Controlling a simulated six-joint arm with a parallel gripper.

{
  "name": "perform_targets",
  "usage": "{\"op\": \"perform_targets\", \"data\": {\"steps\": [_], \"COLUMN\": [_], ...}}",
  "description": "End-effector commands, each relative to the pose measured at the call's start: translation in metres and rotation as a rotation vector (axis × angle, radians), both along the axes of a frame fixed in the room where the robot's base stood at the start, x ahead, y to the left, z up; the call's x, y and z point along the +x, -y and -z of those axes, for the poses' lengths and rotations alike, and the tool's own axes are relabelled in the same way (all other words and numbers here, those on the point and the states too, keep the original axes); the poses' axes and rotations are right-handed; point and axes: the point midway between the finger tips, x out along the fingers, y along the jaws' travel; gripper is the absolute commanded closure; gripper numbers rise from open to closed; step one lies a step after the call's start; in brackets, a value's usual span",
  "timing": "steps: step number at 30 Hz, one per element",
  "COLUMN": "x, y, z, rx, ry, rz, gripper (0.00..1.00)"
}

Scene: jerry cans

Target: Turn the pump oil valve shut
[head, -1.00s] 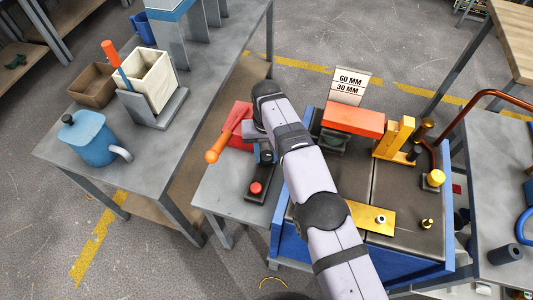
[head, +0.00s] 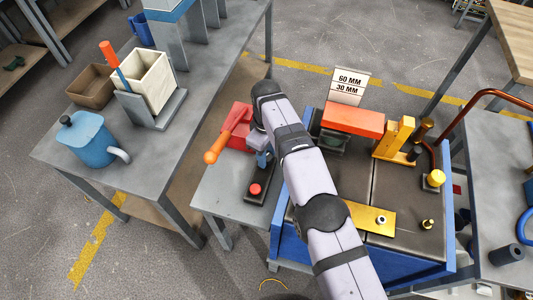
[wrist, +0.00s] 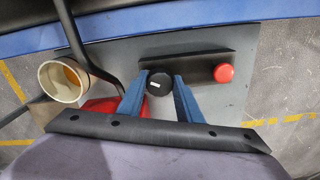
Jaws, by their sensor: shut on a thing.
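The pump oil valve shows in the wrist view as a round black knob (wrist: 159,85) with a small white mark on top. It sits on a dark block beside a red button. My gripper (wrist: 161,82) has one blue finger on each side of the knob and is shut on it. In the head view my gripper (head: 262,160) points down at the small bench, and the knob is hidden there by the fingers. The red pump body (head: 236,128) with its orange-ended lever (head: 214,154) is just left of my gripper.
The red button (head: 255,189) is close in front of my gripper. An orange-red block (head: 353,120) and yellow fixtures (head: 396,139) stand to the right on the blue-edged table.

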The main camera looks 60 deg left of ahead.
Motion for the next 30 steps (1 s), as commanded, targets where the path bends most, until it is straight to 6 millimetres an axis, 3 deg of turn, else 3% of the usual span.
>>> {"op": "perform_targets", "data": {"steps": [15,30], "x": [0.0006,0.0003], "y": [-0.0018,-0.0020], "z": [-0.0013,-0.0011], "rx": [0.005,0.005], "ry": [0.000,0.000], "rz": [-0.407,-0.514], "gripper": [0.90,0.90]}}
